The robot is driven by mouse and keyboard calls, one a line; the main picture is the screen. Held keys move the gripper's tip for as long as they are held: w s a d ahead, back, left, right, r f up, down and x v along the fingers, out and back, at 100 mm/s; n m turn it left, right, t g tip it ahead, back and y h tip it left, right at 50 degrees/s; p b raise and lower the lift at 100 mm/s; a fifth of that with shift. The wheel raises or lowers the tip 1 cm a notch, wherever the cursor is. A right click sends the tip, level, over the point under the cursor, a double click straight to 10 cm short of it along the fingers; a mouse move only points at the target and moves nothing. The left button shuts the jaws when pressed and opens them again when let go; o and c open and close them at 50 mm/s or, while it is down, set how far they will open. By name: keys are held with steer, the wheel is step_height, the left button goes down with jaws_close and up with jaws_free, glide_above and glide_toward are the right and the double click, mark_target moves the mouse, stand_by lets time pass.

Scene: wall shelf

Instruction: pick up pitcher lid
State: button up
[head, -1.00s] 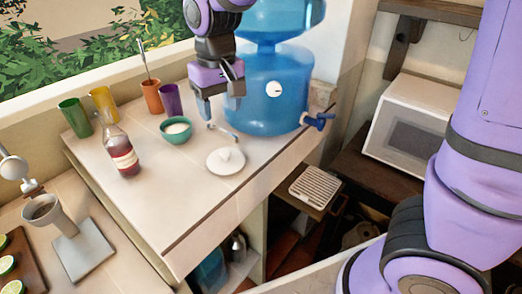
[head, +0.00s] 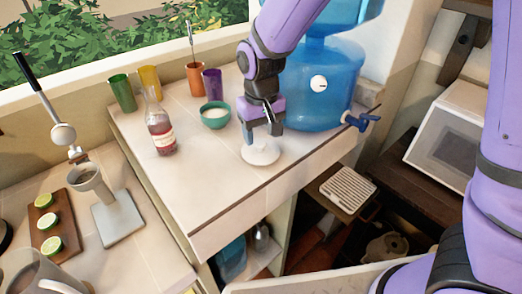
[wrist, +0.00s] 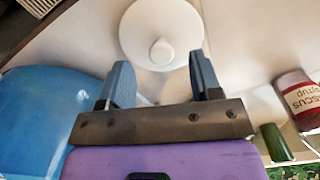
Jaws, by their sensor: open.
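The pitcher lid (head: 258,154) is a round white disc with a small knob. It lies flat on the tiled counter, near the front edge. In the wrist view the lid (wrist: 150,20) is at the top centre, its knob just beyond the fingertips and roughly midway between them. My gripper (head: 262,133) points down close above the lid, and its fingers cover part of it in the head view. In the wrist view my gripper (wrist: 159,66) is open, with nothing between the fingers.
A blue water jug (head: 318,95) stands right behind my gripper. A green bowl (head: 215,116), a red syrup bottle (head: 161,128) and several coloured cups stand to the left. A juicer (head: 95,185) and sliced limes are on the lower left counter.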

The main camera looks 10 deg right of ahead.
mark_target(261, 148)
steer(key=shift+a+f, duration=0.1)
steer(key=shift+f, duration=1.35)
steer(key=shift+c, duration=0.2)
steer(key=c, duration=0.9)
steer(key=shift+c, duration=0.3)
steer(key=shift+r, duration=0.15)
